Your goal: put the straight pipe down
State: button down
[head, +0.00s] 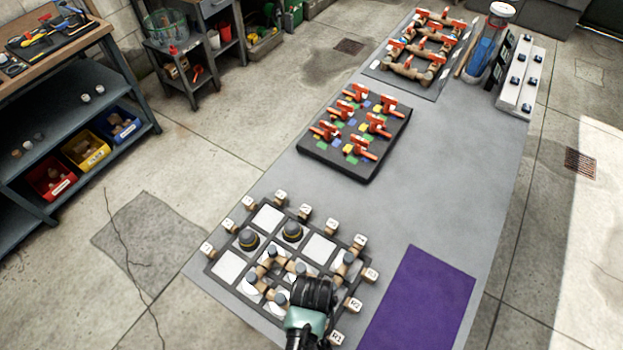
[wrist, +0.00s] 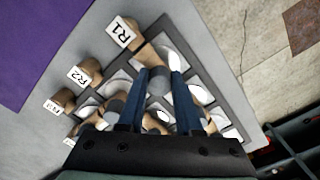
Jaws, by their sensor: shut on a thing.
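The grid board (head: 210,267), a dark frame with pale square cells, lies at the near end of the grey table. Tan pipe pieces with grey ends (head: 265,270) sit on its near cells. My gripper (head: 303,275) is low over the board's near right part, and its body hides some cells. In the wrist view, my gripper's two dark blue fingers (wrist: 161,76) are shut on a pipe piece, the straight pipe (wrist: 159,86), whose grey end shows between the tips. The rest of it is hard to separate from the pipes below. I cannot tell whether it touches the board.
Labelled tan stubs (head: 371,274) ring the board. Two dark round caps (head: 292,231) stand on its far cells. A purple mat (head: 420,300) lies to the right. A black tray of red-handled valves (head: 352,165) and a pipe rack (head: 420,85) are farther back.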

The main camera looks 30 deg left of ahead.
jog(key=c, duration=0.6)
grip_release()
jog(key=shift+f, duration=0.15)
notch_tip(320, 180, up, 12)
jog(key=shift+r, duration=0.2)
